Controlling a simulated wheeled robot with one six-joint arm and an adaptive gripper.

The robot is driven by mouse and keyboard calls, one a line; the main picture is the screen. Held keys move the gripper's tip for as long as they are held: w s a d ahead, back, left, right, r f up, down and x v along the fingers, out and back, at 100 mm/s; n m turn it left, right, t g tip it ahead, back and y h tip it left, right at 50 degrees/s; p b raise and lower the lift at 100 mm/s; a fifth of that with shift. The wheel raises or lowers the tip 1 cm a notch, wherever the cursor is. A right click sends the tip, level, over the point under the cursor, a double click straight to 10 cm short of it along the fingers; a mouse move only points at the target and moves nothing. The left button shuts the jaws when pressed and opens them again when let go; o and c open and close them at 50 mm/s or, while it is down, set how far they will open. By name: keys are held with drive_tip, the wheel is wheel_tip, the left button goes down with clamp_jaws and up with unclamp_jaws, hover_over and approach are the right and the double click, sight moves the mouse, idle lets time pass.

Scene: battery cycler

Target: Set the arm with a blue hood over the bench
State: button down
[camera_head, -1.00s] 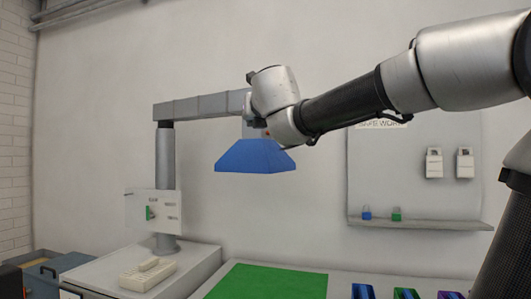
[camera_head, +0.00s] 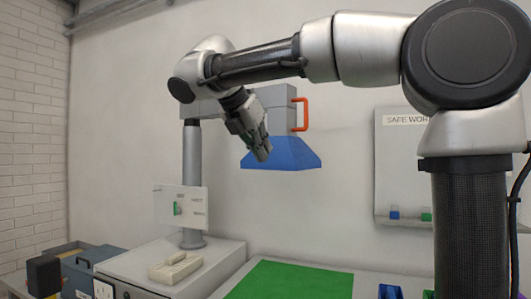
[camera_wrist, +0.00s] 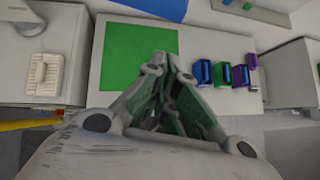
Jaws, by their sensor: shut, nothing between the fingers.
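The blue hood (camera_head: 282,156) hangs from the grey extraction arm (camera_head: 276,97), which reaches right from a grey post (camera_head: 193,175). An orange handle (camera_head: 303,114) sits on the right side of the arm's end. In the head view the hood appears above the bench's green mat (camera_head: 290,281); its exact depth is unclear. My gripper (camera_head: 262,155) is shut and empty, pointing down in front of the hood's left part. In the wrist view my gripper (camera_wrist: 172,62) shows against the mat, and a blue edge, likely the hood (camera_wrist: 160,7), is at the top.
Blue, green and purple holders (camera_wrist: 203,72) stand right of the mat. A wall board (camera_head: 400,165) hangs at the right. A blue box (camera_head: 90,262) is at lower left.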

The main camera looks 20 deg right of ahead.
sight(299, 165)
drive_tip(key=x, duration=0.3)
drive_tip(key=d+r+x, duration=0.1)
drive_tip(key=x, duration=0.2)
drive_tip(key=w+x, duration=0.1)
drive_tip(key=x, duration=0.3)
drive_tip(key=shift+d+r, duration=0.2)
drive_tip(key=shift+r, duration=0.05)
drive_tip(key=shift+w+d, duration=0.25)
drive_tip(key=shift+d, duration=0.1)
drive_tip(key=shift+n, duration=0.4)
drive_tip(key=w+d, duration=0.1)
drive_tip(key=d, duration=0.1)
drive_tip(key=w+d, duration=0.1)
drive_tip(key=d, duration=0.1)
drive_tip(key=w+d, duration=0.1)
drive_tip(key=d, duration=0.2)
drive_tip(key=shift+w, duration=0.35)
drive_tip(key=shift+d+r+t, duration=0.15)
drive_tip(key=shift+r+t, duration=0.1)
drive_tip(key=shift+t, duration=0.05)
